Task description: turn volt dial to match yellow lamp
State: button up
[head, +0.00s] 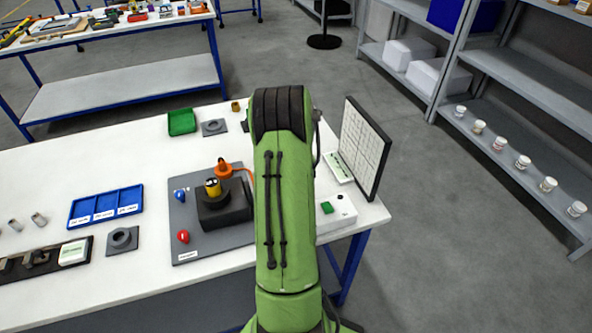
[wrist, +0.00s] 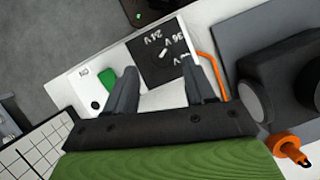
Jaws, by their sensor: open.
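In the wrist view the volt dial (wrist: 163,60) is a black square panel on a white box (wrist: 132,52). It carries white labels; "24 V" and "36 V" can be read upside down, and one at the right is partly covered by a finger. I cannot tell where its pointer stands. My gripper (wrist: 158,74) is open and empty, its fingers over the panel's near part. I cannot tell if they touch. In the head view my arm hides the dial and gripper.
A grey board (head: 185,215) holds the block, a blue lamp (head: 180,195) and a red lamp (head: 183,237). An orange plug (head: 223,168) with a cable is beside the block. A green button (head: 326,207) and an upright gridded panel (head: 365,150) are at the right.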

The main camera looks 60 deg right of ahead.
jog(key=p+v, duration=0.2)
jog(key=v, duration=1)
jog(key=shift+r, duration=0.1)
